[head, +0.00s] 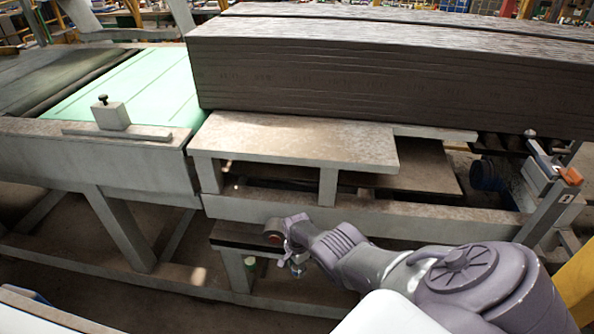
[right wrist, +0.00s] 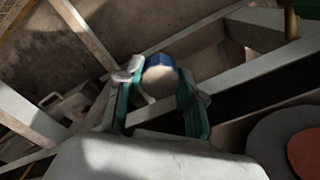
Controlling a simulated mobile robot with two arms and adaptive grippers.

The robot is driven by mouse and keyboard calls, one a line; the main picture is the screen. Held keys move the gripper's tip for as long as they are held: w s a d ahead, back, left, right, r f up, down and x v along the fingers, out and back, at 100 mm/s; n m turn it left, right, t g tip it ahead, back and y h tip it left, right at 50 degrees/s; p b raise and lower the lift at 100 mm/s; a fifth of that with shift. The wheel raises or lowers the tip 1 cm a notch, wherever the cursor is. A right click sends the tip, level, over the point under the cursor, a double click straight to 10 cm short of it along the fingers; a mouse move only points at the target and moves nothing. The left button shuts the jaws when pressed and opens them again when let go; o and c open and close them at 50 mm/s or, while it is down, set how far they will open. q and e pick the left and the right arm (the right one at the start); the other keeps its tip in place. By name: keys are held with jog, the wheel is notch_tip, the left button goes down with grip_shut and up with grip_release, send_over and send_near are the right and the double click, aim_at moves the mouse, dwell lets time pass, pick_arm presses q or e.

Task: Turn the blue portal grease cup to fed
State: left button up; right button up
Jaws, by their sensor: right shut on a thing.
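The blue grease cup (right wrist: 160,72) shows in the right wrist view as a rounded cap with a blue rim and a pale, sunlit face. My right gripper (right wrist: 160,96) has its green-sided fingers on either side of the cap and is shut on it. In the head view my right gripper (head: 296,262) reaches down in front of the frame beam, and the cup is too small to make out there. I cannot read from these views which setting the cup is turned to. My left gripper is not in view.
The frame beam (head: 400,221) runs just behind my wrist. A large stack of dark slabs (head: 390,75) and a green belt (head: 135,85) lie above.

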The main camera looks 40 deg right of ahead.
jog(key=o, duration=1.1)
jog(key=shift+o, duration=0.2)
jog(key=shift+r, duration=0.1)
jog(key=shift+w+r, duration=0.1)
jog(key=shift+r, duration=0.5)
notch_tip(320, 180, up, 11)
jog(key=shift+f, duration=0.2)
jog(key=shift+a, duration=0.1)
